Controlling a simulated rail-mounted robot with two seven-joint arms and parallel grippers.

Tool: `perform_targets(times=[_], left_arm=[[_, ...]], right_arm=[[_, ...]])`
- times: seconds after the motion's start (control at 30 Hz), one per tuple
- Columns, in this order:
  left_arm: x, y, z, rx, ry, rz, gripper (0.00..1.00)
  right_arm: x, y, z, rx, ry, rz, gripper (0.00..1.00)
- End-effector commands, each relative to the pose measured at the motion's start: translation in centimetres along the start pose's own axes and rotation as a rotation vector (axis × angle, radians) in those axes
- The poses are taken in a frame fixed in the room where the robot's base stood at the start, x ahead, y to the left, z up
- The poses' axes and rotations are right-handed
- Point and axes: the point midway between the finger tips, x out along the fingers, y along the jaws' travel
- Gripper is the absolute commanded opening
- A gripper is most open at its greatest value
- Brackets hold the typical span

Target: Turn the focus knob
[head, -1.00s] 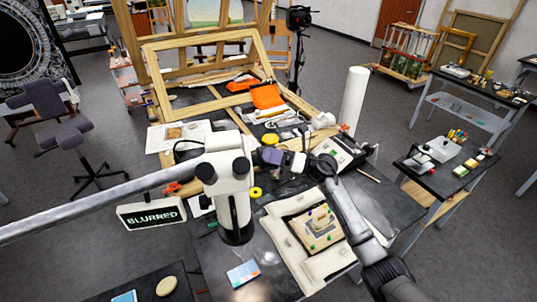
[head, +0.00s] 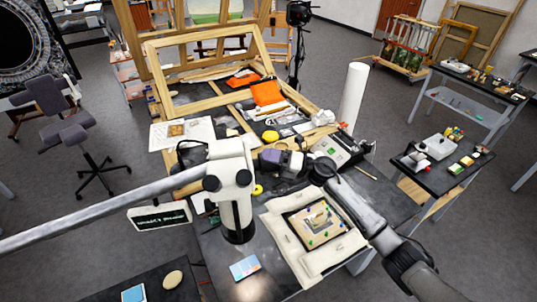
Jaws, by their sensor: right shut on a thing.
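The white microscope (head: 231,195) stands over the table on a long grey boom that comes in from the left. Black round knobs (head: 212,183) show on its head. My right gripper (head: 258,160) reaches in from the right, against the right side of the microscope head. It is shut on the focus knob, which it mostly hides. My left gripper is not in view.
Wooden frames (head: 262,62) stand behind, and a white roll (head: 352,95) stands at the back right. Tools clutter the table's rear.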

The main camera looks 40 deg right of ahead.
Motion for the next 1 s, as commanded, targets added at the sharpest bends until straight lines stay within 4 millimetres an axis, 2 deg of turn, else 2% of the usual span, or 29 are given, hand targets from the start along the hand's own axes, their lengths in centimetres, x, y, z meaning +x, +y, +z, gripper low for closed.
perform_targets(times=[0.2, 0.63, 0.67, 0.9, 1.0], left_arm=[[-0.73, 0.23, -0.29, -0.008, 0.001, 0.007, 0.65], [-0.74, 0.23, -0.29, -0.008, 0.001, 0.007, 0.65], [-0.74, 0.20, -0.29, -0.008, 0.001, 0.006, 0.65], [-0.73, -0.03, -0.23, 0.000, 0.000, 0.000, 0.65], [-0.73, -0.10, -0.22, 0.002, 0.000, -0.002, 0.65]], right_arm=[[0.01, 0.01, 0.04, 0.039, 0.001, -0.019, 0.48], [-0.01, -0.08, 0.00, 0.047, 0.001, -0.021, 0.48], [-0.01, -0.08, 0.00, 0.047, 0.001, -0.021, 0.74], [0.00, -0.07, 0.00, 0.047, 0.001, -0.021, 0.97], [0.00, -0.06, 0.00, 0.047, 0.001, -0.020, 0.97]])
